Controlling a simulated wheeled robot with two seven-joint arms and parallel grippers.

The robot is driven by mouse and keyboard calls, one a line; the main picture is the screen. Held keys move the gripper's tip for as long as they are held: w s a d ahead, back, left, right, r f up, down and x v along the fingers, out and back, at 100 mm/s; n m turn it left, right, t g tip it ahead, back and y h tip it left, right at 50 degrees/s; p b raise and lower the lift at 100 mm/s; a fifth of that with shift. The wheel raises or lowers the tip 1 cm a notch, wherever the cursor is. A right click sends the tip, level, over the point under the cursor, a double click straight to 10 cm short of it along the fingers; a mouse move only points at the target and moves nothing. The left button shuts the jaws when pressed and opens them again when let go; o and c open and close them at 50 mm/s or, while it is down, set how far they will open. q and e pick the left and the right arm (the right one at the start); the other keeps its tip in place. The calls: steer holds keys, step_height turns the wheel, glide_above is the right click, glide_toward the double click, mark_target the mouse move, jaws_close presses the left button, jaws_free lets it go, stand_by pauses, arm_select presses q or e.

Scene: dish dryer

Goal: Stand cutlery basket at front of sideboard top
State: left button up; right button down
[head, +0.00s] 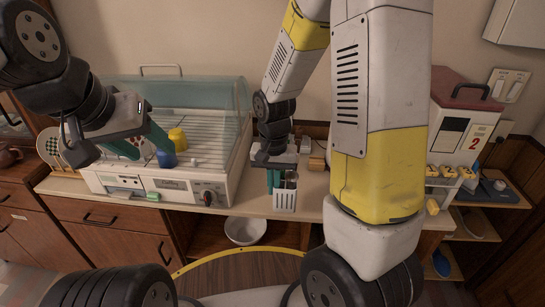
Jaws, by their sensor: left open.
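The white cutlery basket (284,201) stands upright at the front edge of the wooden sideboard top (253,204). A metallic piece shows at its top. My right gripper (273,182) is directly above the basket, pointing down. Its teal fingers reach to the basket's left upper part and look close together. Whether they hold the basket wall cannot be told. My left gripper (150,152) is open over the left part of the dish dryer (195,183), with a blue cup (166,158) close to its fingers.
A yellow cup (178,139) stands in the dryer, and plates (50,147) are left of it. A white bowl (245,230) is on the shelf below. A white box with a red lid (460,120) stands right. My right arm hides part of the sideboard.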

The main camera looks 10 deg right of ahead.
steer(key=shift+w+d+f, duration=0.55)
steer(key=shift+w+f, duration=0.25)
steer(key=shift+w, duration=1.7)
steer(key=shift+w+d+f, duration=0.6)
steer(key=shift+w+f, duration=0.25)
steer(key=shift+w, duration=1.7)
steer(key=shift+w+d+f, duration=0.55)
steer(key=shift+w+f, duration=0.25)
steer(key=shift+w, duration=1.7)
steer(key=shift+f, duration=0.1)
steer(key=c, duration=1.7)
jaws_free()
